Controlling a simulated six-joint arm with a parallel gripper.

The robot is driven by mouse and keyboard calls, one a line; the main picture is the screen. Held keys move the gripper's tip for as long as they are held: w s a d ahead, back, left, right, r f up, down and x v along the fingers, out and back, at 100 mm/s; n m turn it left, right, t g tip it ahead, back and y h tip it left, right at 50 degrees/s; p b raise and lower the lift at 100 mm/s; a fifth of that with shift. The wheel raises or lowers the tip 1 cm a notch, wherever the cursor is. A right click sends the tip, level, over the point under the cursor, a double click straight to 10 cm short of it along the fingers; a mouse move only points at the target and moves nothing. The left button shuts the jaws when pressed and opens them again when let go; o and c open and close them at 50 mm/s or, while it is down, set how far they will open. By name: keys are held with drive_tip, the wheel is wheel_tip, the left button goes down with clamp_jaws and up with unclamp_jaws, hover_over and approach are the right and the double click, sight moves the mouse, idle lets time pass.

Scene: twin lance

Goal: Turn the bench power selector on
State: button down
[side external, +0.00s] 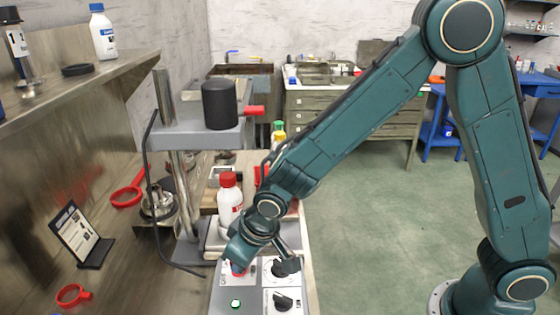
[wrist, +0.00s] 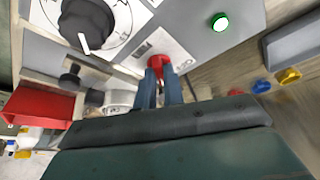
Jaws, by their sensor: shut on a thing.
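The power selector, a red knob (wrist: 158,61) on the light grey control panel (wrist: 190,15), shows in the wrist view between my fingertips. My gripper (wrist: 160,72) is shut on it. In the side external view my gripper (side external: 238,262) reaches down to the panel (side external: 228,285), and a bit of red shows at its tip. The fingers hide part of the knob, and I cannot tell its setting. A green round light or button (wrist: 220,22) is beside it on the panel and also shows in the side view (side external: 236,303).
Black dials (side external: 283,300) sit next to my gripper; one with a white pointer (wrist: 88,22) shows in the wrist view. A white bottle with a red cap (side external: 229,200) and a grey press stand (side external: 190,135) are behind. A tablet-like sign (side external: 76,235) stands left.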

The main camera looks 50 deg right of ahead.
drive_tip(key=c, duration=1.5)
unclamp_jaws()
drive_tip(key=shift+r, duration=0.15)
drive_tip(key=v, duration=1.3)
drive_tip(key=shift+r, duration=0.3)
drive_tip(key=shift+s, duration=0.1)
drive_tip(key=s+d+r+m, duration=0.1)
drive_tip(key=s+d+r, duration=0.2)
drive_tip(key=s+d, duration=0.5)
drive_tip(key=s+d+r+m+t+h, duration=0.1)
drive_tip(key=s+d+r, duration=0.3)
drive_tip(key=s+d, duration=0.5)
drive_tip(key=shift+d+m, duration=0.4)
drive_tip(key=shift+d, duration=0.6)
